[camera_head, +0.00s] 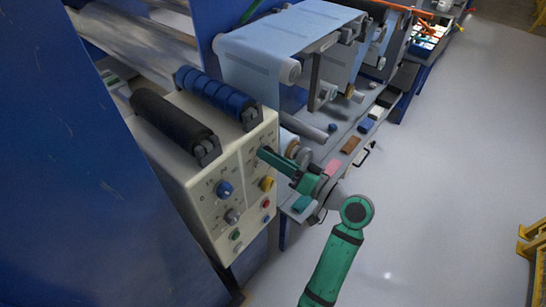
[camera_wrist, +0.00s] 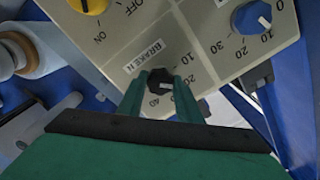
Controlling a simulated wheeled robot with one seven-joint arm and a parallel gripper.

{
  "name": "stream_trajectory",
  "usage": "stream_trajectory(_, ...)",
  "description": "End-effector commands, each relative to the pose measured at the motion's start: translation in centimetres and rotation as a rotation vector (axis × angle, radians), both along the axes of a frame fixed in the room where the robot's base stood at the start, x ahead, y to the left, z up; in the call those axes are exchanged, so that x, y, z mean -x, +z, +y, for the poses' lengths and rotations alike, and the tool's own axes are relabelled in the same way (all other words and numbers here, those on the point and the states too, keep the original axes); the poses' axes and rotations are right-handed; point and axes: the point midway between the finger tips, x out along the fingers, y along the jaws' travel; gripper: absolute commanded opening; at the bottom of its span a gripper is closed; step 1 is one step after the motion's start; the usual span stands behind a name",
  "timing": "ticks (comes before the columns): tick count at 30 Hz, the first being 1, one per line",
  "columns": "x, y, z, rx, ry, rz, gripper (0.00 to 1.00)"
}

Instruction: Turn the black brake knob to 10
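The black brake knob (camera_wrist: 162,88) sits on the cream panel under the "BRAKE N" label in the wrist view. Its white pointer mark points right, close to the 20. The 10 is just above the 20, and the 40 is at lower left. My green gripper (camera_wrist: 161,80) faces the panel with one finger on each side of the knob. The fingers are parted, with the knob filling the gap; I cannot tell whether they touch it. In the head view my gripper (camera_head: 265,157) is at the upper right of the panel and hides the knob.
The cream control box (camera_head: 190,180) also bears a blue knob (camera_head: 224,189), a grey knob (camera_head: 232,216), a yellow knob (camera_head: 267,184), and red (camera_head: 266,204) and green (camera_head: 235,234) buttons. Rollers lie on top. A blue wall stands left; open floor (camera_head: 450,150) lies right.

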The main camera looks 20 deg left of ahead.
Motion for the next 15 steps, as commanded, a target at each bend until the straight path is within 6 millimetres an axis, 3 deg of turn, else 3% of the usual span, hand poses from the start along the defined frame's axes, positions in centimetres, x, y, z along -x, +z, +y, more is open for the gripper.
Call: stream_trajectory(15, -0.05, -0.08, -0.06, 0.055, -0.001, -0.149, 0.1)
